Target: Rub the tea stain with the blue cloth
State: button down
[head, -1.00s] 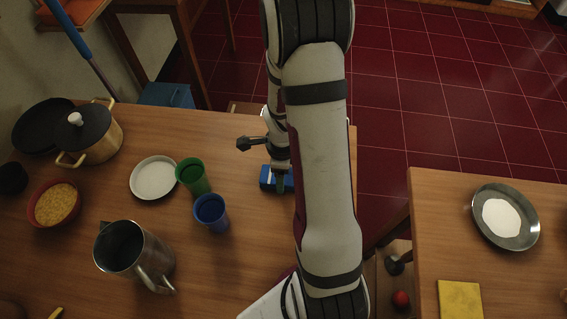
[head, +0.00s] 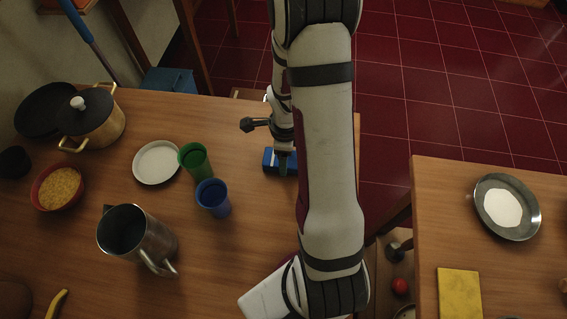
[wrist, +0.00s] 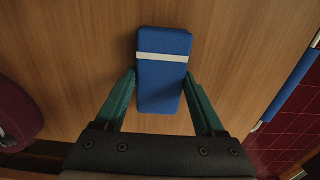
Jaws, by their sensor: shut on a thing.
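The blue cloth (wrist: 160,85) is a folded, block-like pad with a white band across it in the wrist view. It lies between the two green fingers of my gripper (wrist: 160,78), which is shut on its sides. In the head view, part of the blue cloth (head: 268,160) shows at my gripper (head: 283,163), low over the wooden table near its far right edge. My arm hides the area to its right. Whether the cloth touches the tabletop is hard to tell. I see no tea stain; that part of the table may be hidden under the cloth or arm.
On the table (head: 225,265), left of my gripper, stand a green cup (head: 195,161), a blue cup (head: 213,198), a white plate (head: 157,163) and a metal pitcher (head: 137,238). A pot (head: 92,120) and red bowl (head: 57,188) stand farther left. A second table (head: 450,215) is right.

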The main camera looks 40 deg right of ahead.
jog(key=shift+w+d, duration=0.85)
jog(key=shift+w, duration=0.05)
jog(key=shift+w+d+f, duration=0.1)
jog(key=shift+w+d, duration=0.1)
jog(key=shift+d, duration=0.05)
jog(key=shift+w+d, duration=0.8)
jog(key=shift+w+d+r, duration=0.15)
jog(key=shift+w+r, duration=0.05)
jog(key=shift+r, duration=0.05)
notch_tip(320, 180, up, 8)
jog(key=shift+f, duration=0.15)
